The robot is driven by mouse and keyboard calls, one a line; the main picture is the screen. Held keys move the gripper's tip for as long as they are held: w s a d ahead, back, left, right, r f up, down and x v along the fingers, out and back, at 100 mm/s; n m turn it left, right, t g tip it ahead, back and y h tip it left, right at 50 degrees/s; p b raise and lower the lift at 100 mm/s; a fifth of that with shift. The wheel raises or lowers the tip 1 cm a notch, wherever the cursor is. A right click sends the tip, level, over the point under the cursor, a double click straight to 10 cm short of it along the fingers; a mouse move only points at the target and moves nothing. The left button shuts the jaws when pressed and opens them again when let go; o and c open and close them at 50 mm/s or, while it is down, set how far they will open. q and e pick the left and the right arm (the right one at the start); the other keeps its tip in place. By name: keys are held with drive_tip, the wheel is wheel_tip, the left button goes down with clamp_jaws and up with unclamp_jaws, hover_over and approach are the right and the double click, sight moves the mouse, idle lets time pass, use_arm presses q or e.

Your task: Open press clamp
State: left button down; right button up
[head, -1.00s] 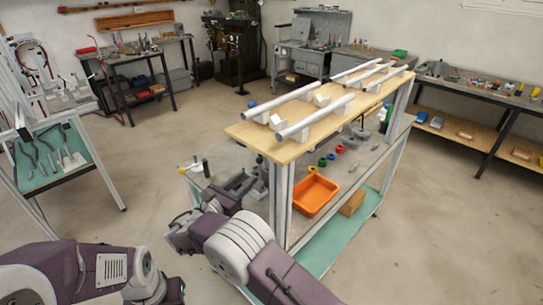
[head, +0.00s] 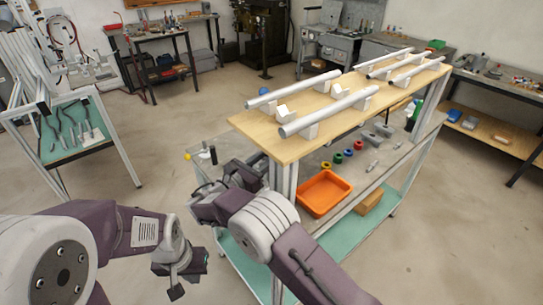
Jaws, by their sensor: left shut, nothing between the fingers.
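The press clamp appears to be the dark fixture with an upright black handle (head: 213,155) and a yellow knob (head: 187,157), at the left end of the grey middle shelf. Its body is largely hidden behind my right wrist. My left gripper (head: 176,287) is at the lower middle, pointing down, shut and empty. It is in front of the bench, apart from the clamp. My right arm comes from the bottom and bends toward the clamp. Its gripper (head: 240,176) is dark and small against the fixture; its fingers cannot be made out.
The wooden top (head: 262,133) bears several pale tubes on white blocks, above the clamp's shelf. An orange tray (head: 323,193) and coloured rings lie on the middle shelf. A side table with tools (head: 70,133) stands left. Open floor lies between.

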drive_tip(key=shift+a, duration=0.1)
clamp_jaws()
